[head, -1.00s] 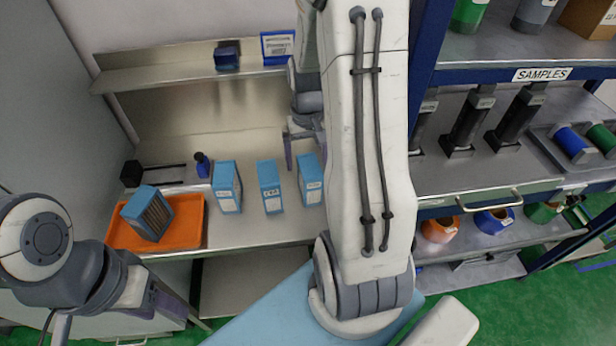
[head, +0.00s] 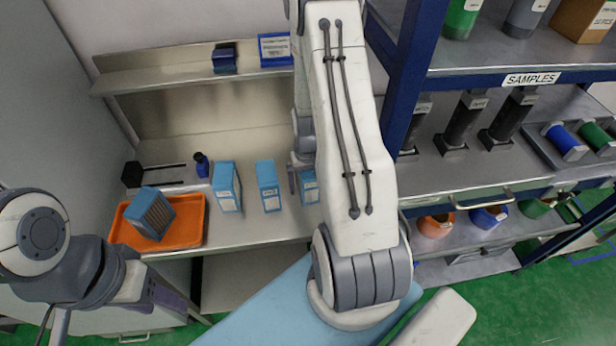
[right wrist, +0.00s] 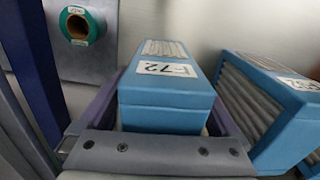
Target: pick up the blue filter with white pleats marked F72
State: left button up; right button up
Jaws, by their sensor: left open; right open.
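The blue filter with white pleats marked F72 (right wrist: 165,98) stands between the two open fingers of my right gripper (right wrist: 165,112) in the right wrist view. I cannot tell whether the fingers touch it. In the head view, my right gripper (head: 304,178) is at the rightmost blue filter (head: 309,190) on the bench, which appears to be this one, partly hidden by the gripper. Its label is not readable there. My left gripper (head: 168,298) is open and empty at the lower left, in front of the bench.
Two similar blue filters (head: 227,187) (head: 268,187) stand to the left on the bench. Another blue filter (head: 150,212) leans in an orange tray (head: 190,228). A neighbouring filter (right wrist: 285,115) is close on the right in the right wrist view. The samples shelf (head: 530,80) stands at right.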

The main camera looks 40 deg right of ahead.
grip_shut()
jog(key=shift+r, duration=0.15)
